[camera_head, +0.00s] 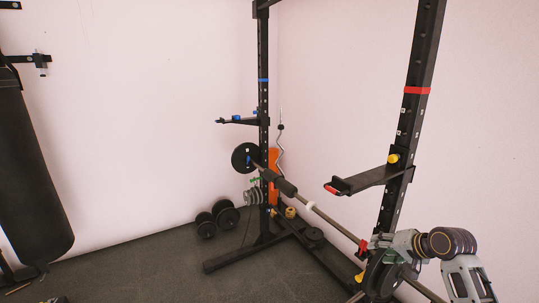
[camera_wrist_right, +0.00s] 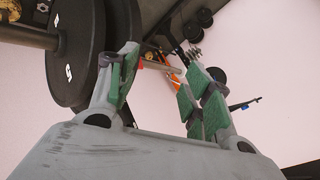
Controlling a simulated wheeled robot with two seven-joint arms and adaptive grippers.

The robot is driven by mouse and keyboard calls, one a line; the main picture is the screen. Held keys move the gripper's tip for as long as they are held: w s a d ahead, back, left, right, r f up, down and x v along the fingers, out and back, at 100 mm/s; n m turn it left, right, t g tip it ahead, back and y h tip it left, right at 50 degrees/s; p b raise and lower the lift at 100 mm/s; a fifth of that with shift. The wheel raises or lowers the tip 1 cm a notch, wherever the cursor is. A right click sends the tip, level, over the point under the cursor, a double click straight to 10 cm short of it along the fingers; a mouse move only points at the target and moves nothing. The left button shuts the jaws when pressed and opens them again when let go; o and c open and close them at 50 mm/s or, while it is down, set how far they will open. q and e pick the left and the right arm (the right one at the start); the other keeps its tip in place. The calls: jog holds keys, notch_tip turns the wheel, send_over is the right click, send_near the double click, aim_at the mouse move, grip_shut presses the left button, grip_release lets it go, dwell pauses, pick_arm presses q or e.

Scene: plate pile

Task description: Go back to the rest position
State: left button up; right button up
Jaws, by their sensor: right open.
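My right gripper (camera_head: 378,241) reaches in from the lower right in the head view, beside a black weight plate (camera_head: 378,276) on the near end of the barbell (camera_head: 333,223). In the right wrist view my right gripper (camera_wrist_right: 163,78) is open, its green-padded fingers spread apart. The plate (camera_wrist_right: 72,45) there lies close behind the left finger, which covers part of its edge; I cannot tell whether they touch. Nothing shows held between the fingers. My left gripper is not seen in either view.
A black rack has a near upright (camera_head: 412,110) with a red-tipped arm (camera_head: 365,181) above my right gripper. A far plate (camera_head: 244,157), dumbbells (camera_head: 226,214) and a punching bag (camera_head: 30,175) stand further left. The dark floor (camera_head: 150,270) at centre left is clear.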

jog(key=s+a+f+n+g+h, duration=0.25)
jog(key=s+a+f+n, duration=0.4)
jog(key=s+f, duration=0.65)
jog(key=s+a+f+n+g, duration=0.15)
jog(key=s+a, duration=0.25)
jog(key=s, duration=0.4)
jog(key=s+a+f+n+g, duration=0.1)
jog(key=s+a+f, duration=0.2)
jog(key=s, duration=0.5)
notch_tip(320, 180, down, 33)
jog(key=s+g, duration=0.1)
jog(key=s, duration=0.2)
jog(key=s+d+f, duration=0.2)
jog(key=s+f, duration=0.8)
jog(key=s, duration=0.1)
jog(key=s+d+f+g, duration=0.1)
jog(key=s+d+f, duration=0.1)
jog(key=s+f, duration=0.8)
jog(key=shift+s+h+b, duration=0.35)
jog(key=shift+s+h, duration=0.1)
